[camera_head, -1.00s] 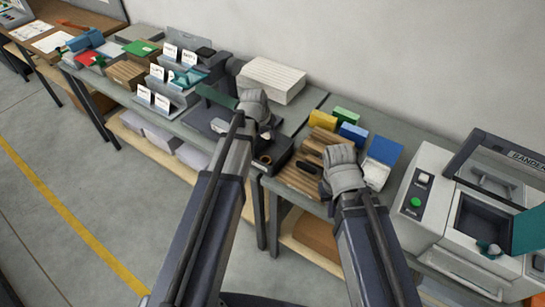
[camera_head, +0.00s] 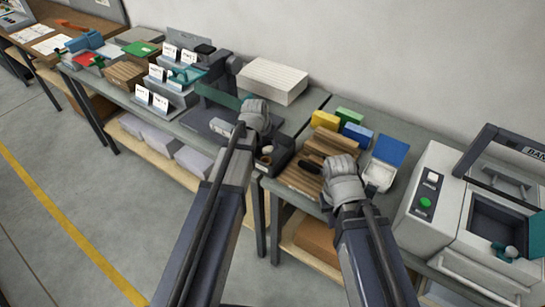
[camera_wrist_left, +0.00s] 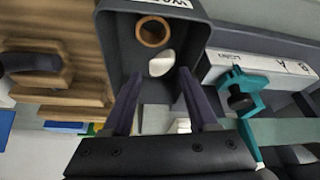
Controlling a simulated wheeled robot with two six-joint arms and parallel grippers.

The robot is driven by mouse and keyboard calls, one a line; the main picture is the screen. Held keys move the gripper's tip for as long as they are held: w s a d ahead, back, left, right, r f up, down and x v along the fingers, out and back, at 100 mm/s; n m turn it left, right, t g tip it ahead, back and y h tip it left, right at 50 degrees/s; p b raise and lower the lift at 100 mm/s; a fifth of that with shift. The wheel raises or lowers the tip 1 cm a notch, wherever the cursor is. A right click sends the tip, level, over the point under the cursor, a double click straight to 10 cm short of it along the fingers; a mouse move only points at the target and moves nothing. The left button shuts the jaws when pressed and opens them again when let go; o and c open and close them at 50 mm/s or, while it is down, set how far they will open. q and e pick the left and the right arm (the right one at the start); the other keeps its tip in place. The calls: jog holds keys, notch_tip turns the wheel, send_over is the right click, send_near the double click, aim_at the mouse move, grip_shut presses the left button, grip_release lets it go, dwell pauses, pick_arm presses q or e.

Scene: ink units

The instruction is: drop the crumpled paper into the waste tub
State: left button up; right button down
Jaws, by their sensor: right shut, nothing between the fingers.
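The dark grey waste tub (camera_head: 285,158) stands at the right end of the middle bench; in the left wrist view its wall (camera_wrist_left: 198,30) and part of a label show. A small white rounded piece, which looks like the crumpled paper (camera_wrist_left: 162,63), shows within the tub's outline beside a brown ring (camera_wrist_left: 152,31); whether it rests on the floor cannot be told. My left gripper (camera_wrist_left: 160,74) is over the tub's near side, its purple fingers spread with nothing gripped. My right gripper (camera_head: 310,164) is shut and empty over the wooden slatted rack.
The wooden rack (camera_head: 300,178) adjoins the tub on the right. A teal-clamped device (camera_wrist_left: 245,90) stands close beside the tub. A white machine (camera_head: 430,195) stands far right.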

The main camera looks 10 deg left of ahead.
pick_arm(q)
jog(key=shift+o, duration=1.2)
jog(key=shift+r, duration=0.1)
jog(key=p+v, duration=0.7)
jog(key=shift+s+r, duration=0.2)
jog(key=shift+r, duration=0.05)
jog(key=s+d+f+m+g+y, duration=0.1)
jog(key=s+d+g, duration=0.1)
jog(key=s+d, duration=0.4)
jog(key=s+d+m+g+y, duration=0.1)
jog(key=s+d, duration=0.6)
jog(key=s, duration=0.8)
jog(key=shift+d+f+g, duration=0.35)
jog(key=shift+f+g, duration=0.05)
jog(key=shift+g, duration=0.5)
